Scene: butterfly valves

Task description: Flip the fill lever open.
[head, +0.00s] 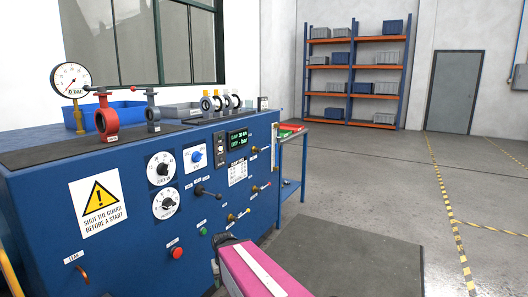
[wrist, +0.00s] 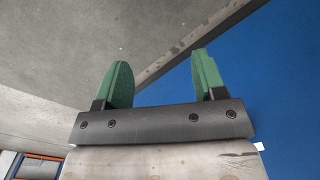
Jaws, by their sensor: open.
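A red butterfly valve (head: 106,120) stands on the dark bench top, with a pressure gauge (head: 71,80) behind it. A grey butterfly valve (head: 152,113) stands to its right. I cannot read which is the fill lever. My gripper (wrist: 165,82) shows two green fingers in the wrist view, apart and empty. In the head view my pink arm link is low at the front, far from the valves.
The blue bench (head: 130,215) carries dials, buttons and several small levers on its front. A blue bin (head: 120,108) sits behind the valves. A blue side table (head: 292,160) stands beyond the bench. The floor (head: 400,200) at right is clear.

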